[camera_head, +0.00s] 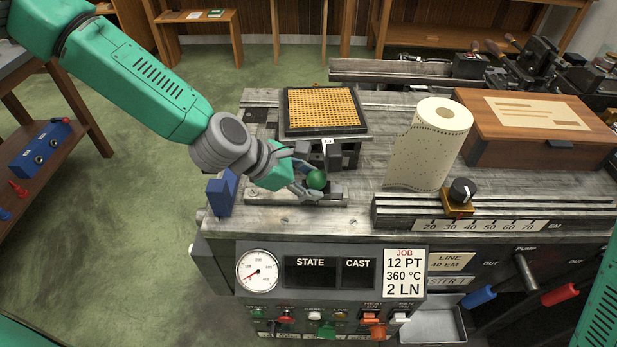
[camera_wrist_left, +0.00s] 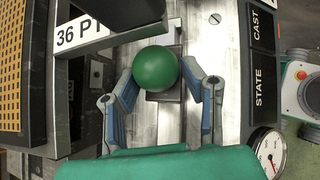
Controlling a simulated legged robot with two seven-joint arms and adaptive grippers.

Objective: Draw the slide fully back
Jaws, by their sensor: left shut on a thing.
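The slide's round green knob (camera_head: 317,179) stands at the front left of the machine bed, below the black-framed orange grid. In the left wrist view the green knob (camera_wrist_left: 155,68) sits between the two fingers. My left gripper (camera_head: 306,188) is shut on it, with a finger on either side. The slide's low metal track (camera_head: 335,198) lies beneath the knob and is partly hidden by the gripper. A dark slot or plate (camera_wrist_left: 165,95) shows under the knob in the wrist view. My right gripper is out of view.
The orange grid block (camera_head: 322,108) stands just behind; its "36 PT" label (camera_wrist_left: 82,32) is close to the fingers. A blue block (camera_head: 220,195) is left of the gripper. A paper roll (camera_head: 430,145) and wooden box (camera_head: 535,128) stand right. The control panel (camera_head: 330,275) is in front.

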